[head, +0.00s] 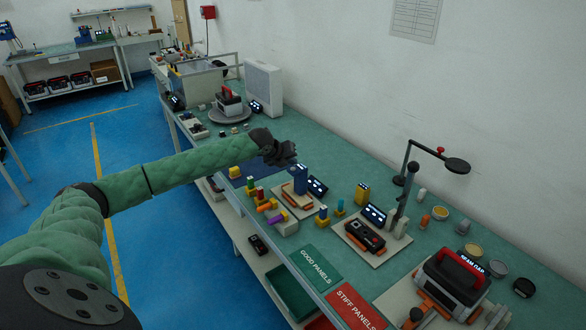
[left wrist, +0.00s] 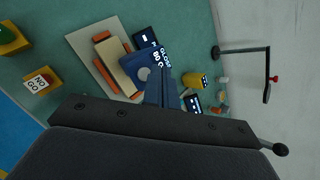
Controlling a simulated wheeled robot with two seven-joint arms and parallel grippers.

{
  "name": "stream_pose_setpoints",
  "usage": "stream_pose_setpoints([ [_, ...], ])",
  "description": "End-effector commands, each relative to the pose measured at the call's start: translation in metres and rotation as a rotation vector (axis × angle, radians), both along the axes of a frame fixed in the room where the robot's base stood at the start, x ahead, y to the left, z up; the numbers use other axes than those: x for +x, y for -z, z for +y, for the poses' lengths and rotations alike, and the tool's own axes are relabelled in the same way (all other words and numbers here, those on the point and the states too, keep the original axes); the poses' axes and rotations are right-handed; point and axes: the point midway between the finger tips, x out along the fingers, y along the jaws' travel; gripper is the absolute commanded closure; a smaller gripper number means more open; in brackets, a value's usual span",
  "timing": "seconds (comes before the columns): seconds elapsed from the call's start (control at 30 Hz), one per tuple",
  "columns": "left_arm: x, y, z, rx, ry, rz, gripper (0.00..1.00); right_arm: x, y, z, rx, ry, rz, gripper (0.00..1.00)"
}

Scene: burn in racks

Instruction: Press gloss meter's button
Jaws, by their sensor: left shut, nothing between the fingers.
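The gloss meter (head: 300,180) is a blue block on a pale base plate on the green bench, with a small dark display (head: 318,187) beside it. In the left wrist view the gloss meter (left wrist: 143,62) has white lettering on it and a grey round spot, which looks like its button (left wrist: 144,73). My left gripper (head: 290,158) is above and just behind the gloss meter. Its fingers (left wrist: 160,92) are shut and empty, covering part of the device's edge in the left wrist view. I cannot tell how large the gap is. My right gripper is not in view.
A plate with a black instrument (head: 365,235) and a lamp-like stand (head: 408,180) are to the right. A red-handled case (head: 455,278) is at the front right. Bare bench lies behind, toward the wall.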

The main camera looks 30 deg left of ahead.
Motion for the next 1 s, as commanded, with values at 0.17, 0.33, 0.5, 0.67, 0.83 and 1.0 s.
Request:
stream_pose_setpoints([
  [0.17,0.0,-0.002,0.0,0.0,0.0,0.0,1.0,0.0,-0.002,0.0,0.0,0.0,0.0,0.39],
  [0.33,0.0,-0.014,0.0,0.0,-0.001,-0.001,1.0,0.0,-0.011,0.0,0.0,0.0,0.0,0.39],
  [0.5,0.0,-0.028,0.0,0.0,-0.001,-0.001,1.0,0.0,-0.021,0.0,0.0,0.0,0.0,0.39],
  [0.67,0.0,-0.04,0.0,0.0,0.0,0.0,1.0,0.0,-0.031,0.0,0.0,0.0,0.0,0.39],
  [0.83,0.0,-0.05,0.0,0.001,-0.001,0.001,1.0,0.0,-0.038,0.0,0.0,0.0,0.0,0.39],
  [1.0,0.0,-0.049,0.0,0.0,0.001,0.001,1.0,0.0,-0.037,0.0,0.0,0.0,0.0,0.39],
])
